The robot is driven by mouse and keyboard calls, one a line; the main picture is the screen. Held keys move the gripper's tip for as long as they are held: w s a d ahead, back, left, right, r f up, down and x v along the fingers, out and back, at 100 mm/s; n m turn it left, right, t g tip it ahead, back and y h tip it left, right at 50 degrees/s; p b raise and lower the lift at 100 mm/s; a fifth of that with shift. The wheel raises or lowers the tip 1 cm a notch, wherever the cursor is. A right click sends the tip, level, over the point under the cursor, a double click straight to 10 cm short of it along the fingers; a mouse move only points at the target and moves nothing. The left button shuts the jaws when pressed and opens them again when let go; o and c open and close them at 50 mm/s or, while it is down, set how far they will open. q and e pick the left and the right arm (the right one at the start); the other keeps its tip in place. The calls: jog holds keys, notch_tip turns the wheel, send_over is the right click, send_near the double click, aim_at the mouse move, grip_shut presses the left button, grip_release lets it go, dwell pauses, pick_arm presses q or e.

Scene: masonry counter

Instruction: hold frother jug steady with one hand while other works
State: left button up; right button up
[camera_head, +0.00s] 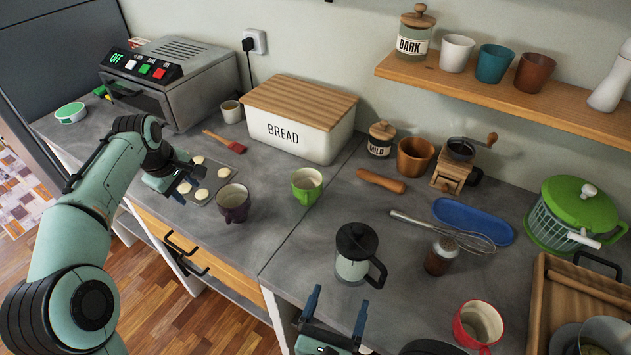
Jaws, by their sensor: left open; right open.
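The frother jug (352,270) stands upright on the grey counter, with a black lid, a pale see-through body and a black handle on its right. My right gripper (336,308) is in front of the jug, at the bottom of the view. Its two dark fingers are apart with nothing between them, and it looks clear of the jug. My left gripper (180,184) is far to the left, over a small tray of pale round pieces (199,194). It is open, and its fingers partly hide the tray. I cannot tell whether it touches anything there.
A purple mug (233,203) and a green mug (306,186) stand left of the jug. A brown shaker (440,257), a whisk (470,238) and a red mug (478,325) are to its right. The bread box (297,135) stands behind. Bare counter surrounds the jug.

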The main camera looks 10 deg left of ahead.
jog(key=shift+w, duration=0.1)
pick_arm(q)
jog(key=w+d+r+g+h, duration=0.1)
jog(key=w+d+r+h, duration=0.15)
jog(key=d, duration=0.75)
jog(key=w+d+r+h, duration=0.1)
jog(key=d+r, duration=0.2)
jog(key=d, duration=0.7)
pick_arm(e)
jog(key=shift+w, duration=0.15)
send_near(356, 250)
jog(key=w+r, duration=0.1)
jog(key=w, duration=0.1)
jog(key=w+r, duration=0.1)
jog(key=w, duration=0.1)
jog(key=w+d+r, duration=0.1)
jog(key=w+r, duration=0.1)
jog(key=w, duration=0.1)
jog(key=shift+w+r, duration=0.1)
pick_arm(q)
jog(key=s+d+r+g, duration=0.1)
jog(key=s+d+r, duration=0.2)
jog(key=d, duration=0.5)
jog(key=s+d+r+n+g, duration=0.1)
jog(key=s+d+r, duration=0.2)
jog(key=d, duration=0.5)
jog(key=shift+s+d+r+g+h, duration=0.15)
jog(key=shift+r+g+h, duration=0.25)
jog(key=shift+r+h, duration=0.05)
